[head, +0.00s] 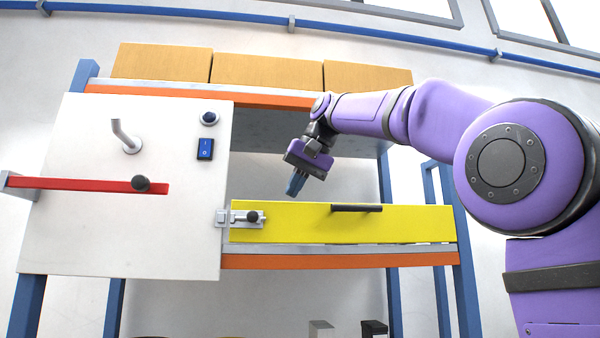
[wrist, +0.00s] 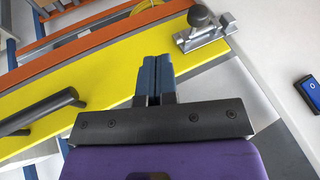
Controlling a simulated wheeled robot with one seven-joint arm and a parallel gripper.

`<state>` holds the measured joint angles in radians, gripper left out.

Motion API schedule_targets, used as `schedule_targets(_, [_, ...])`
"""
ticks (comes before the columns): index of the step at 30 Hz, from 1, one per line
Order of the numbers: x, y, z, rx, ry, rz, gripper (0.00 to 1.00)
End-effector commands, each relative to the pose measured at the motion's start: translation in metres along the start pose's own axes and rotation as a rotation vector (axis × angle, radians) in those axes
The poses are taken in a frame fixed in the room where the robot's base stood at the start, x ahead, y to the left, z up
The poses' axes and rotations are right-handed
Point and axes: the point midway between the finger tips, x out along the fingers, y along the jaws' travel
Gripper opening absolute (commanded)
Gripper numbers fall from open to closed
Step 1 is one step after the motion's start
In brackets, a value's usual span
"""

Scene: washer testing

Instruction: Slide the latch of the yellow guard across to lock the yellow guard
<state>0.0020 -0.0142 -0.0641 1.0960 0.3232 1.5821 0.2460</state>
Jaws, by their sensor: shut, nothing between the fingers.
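The yellow guard (head: 395,223) is a long yellow panel across the front of the shelf frame, with a black bar handle (head: 357,208). It also shows in the wrist view (wrist: 95,75), with its handle (wrist: 38,112) at the lower left. The latch (head: 250,216) is a metal slide bolt with a dark knob at the guard's left end, beside the white panel. In the wrist view the latch (wrist: 202,30) is at the upper right. My gripper (head: 292,190) is shut and empty, above the guard and to the right of the latch. Its fingertips (wrist: 154,62) appear apart from the latch.
The white panel (head: 80,230) at left carries a blue switch (head: 205,149), a bent grey lever (head: 125,135) and a red bar (head: 80,184) with a dark knob. Cardboard-coloured boxes (head: 265,72) stand on top. The space above the guard looks open.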

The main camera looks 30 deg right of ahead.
Motion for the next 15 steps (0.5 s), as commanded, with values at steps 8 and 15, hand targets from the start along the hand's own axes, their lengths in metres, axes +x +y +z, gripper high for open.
schedule_targets(8, [0.045,-0.010,0.002,-0.003,-0.001,-0.001,0.00])
schedule_targets(15, [0.060,-0.028,0.004,-0.001,0.000,0.000,0.00])
